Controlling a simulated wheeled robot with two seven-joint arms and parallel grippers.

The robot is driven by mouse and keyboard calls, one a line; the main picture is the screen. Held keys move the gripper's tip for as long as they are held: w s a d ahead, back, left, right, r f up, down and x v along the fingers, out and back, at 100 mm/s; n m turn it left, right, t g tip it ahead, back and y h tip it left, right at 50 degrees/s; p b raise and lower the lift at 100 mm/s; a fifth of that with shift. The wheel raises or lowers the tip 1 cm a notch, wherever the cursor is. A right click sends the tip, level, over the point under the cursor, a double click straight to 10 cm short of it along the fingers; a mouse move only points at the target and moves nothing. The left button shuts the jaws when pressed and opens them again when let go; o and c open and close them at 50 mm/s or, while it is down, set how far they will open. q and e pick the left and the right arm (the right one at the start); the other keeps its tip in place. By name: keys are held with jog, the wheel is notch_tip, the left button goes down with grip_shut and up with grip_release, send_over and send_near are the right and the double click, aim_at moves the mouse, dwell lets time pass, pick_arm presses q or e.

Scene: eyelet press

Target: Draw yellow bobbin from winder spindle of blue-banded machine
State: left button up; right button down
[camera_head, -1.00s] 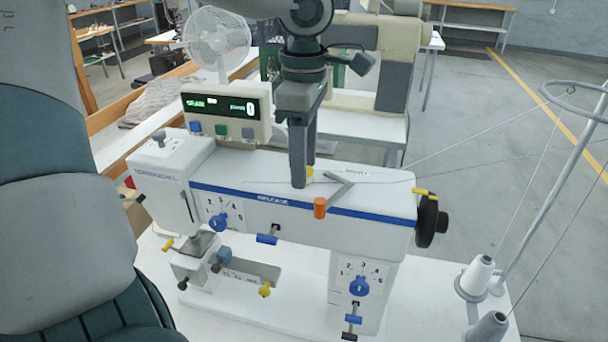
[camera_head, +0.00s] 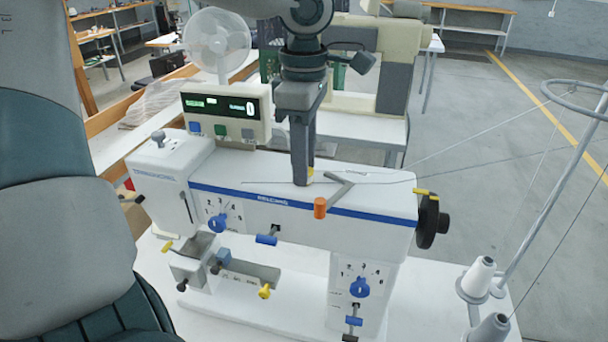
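The blue-banded machine (camera_head: 345,221) is a white machine with a blue stripe along its front edge, standing on a white table. My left gripper (camera_head: 305,181) points straight down over the middle of its top, fingertips close to the surface. A small patch of the yellow bobbin (camera_head: 311,174) shows at the fingertips; the nearer finger hides the rest, and the spindle under it is hidden too. Whether the fingers grip the bobbin or only stand around it cannot be seen. My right gripper is not in view.
A thread crosses the machine's top. A display box (camera_head: 226,116) stands behind left, a black handwheel (camera_head: 429,222) at the right end. Thread cones (camera_head: 479,276) and a stand (camera_head: 545,195) are at right.

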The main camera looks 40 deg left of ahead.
pick_arm(q)
grip_shut()
jog(key=shift+r, duration=0.65)
dwell(0.4)
jog(key=shift+r+p, duration=0.15)
jog(key=shift+p, duration=0.15)
jog(key=shift+r+p, duration=1.4)
jog(key=shift+r, duration=1.45)
